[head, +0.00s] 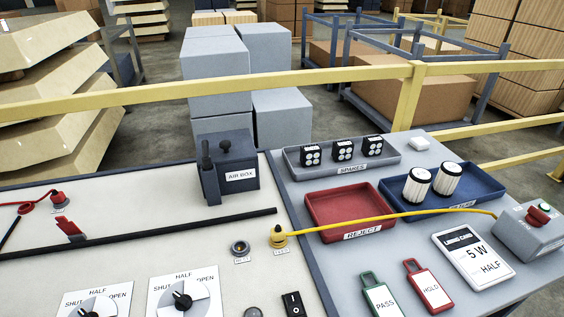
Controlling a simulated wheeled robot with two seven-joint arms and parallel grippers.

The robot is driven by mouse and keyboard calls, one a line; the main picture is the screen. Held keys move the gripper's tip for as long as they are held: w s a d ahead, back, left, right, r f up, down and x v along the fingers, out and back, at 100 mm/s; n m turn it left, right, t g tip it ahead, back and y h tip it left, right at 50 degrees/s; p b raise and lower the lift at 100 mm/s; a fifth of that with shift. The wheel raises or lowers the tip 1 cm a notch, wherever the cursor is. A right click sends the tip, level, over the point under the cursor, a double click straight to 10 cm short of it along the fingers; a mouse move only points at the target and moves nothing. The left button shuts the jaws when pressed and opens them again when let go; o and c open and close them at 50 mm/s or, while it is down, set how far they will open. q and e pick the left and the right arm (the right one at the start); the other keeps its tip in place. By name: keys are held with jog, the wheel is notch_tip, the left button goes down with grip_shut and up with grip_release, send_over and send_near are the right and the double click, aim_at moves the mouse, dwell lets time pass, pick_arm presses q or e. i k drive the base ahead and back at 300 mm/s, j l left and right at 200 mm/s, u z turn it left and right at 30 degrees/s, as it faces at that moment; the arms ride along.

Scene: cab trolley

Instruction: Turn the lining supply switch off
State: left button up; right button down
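A black rocker switch (293,303) with a white mark sits in the light panel (140,262) at the bottom edge of the head view. It is partly cut off, and no label naming it the lining supply switch is readable. Two dials lie to its left: a left dial (95,303) and a right dial (183,298), each marked SHUT, HALF and OPEN. The right dial's black knob appears to point toward the upper left. Neither of my grippers is in view.
A yellow cable (390,217) runs from a yellow plug (278,237) to the grey box. A red tray (349,211), blue tray (482,186), spares tray (293,160) and AIR BOX unit (228,172) stand behind. A yellow rail (270,82) crosses beyond the trolley.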

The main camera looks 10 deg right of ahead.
aim_at(535, 217)
jog(key=z, duration=2.15)
jog(key=i+l+u, duration=0.35)
jog(key=u, duration=0.15)
jog(key=i+l+u, duration=0.45)
jog(key=k, duration=0.1)
